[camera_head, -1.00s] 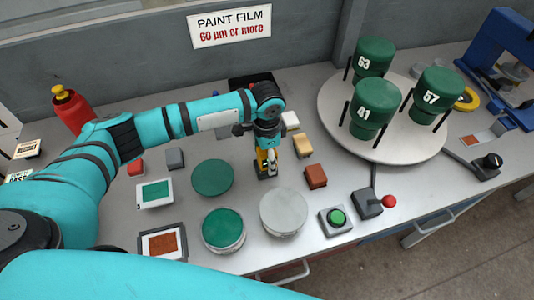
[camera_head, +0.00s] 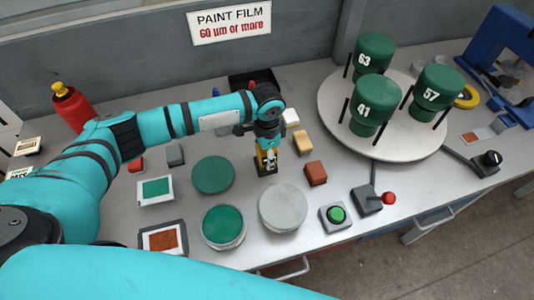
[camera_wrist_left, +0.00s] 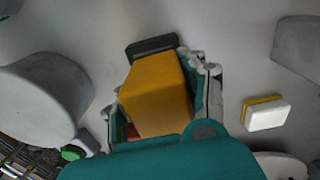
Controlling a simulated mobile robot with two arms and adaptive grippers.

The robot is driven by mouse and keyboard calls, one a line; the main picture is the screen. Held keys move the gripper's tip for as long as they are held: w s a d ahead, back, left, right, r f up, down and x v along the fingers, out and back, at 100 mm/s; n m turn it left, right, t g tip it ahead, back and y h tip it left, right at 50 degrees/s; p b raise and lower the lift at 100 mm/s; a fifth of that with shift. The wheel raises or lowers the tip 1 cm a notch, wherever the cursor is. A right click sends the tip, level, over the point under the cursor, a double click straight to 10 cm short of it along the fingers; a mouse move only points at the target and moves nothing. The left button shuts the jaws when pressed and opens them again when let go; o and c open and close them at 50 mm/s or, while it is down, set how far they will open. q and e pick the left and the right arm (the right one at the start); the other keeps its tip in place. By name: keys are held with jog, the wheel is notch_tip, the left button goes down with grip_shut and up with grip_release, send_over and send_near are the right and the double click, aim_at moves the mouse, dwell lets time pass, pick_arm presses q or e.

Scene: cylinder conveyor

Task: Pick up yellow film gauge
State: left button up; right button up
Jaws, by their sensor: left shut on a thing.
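The yellow film gauge (camera_wrist_left: 155,95) sits between the fingers of my left gripper (camera_wrist_left: 165,85), which is shut on it. In the head view the left gripper (camera_head: 266,158) points down at the middle of the grey table (camera_head: 330,260), and only a little yellow of the gauge (camera_head: 262,160) shows between its fingers. The gauge's dark foot (camera_wrist_left: 152,46) shows beyond it in the wrist view. I cannot tell whether the gauge still touches the table. My right gripper is not in view.
A tan block (camera_head: 302,142), a brown block (camera_head: 316,173) and a white block (camera_head: 290,117) lie right of the gripper. Green disc (camera_head: 213,175) and grey disc (camera_head: 283,208) lie nearby. A round turntable (camera_head: 425,148) carries green cylinders numbered 63, 57 and 41.

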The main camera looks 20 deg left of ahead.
pick_arm(q)
jog(key=shift+r, duration=0.15)
jog(key=shift+r, duration=0.35)
notch_tip(320, 180, up, 9)
jog(key=shift+r+b, duration=0.1)
jog(key=shift+b, duration=0.85)
jog(key=o, duration=0.5)
jog(key=shift+c, duration=1.4)
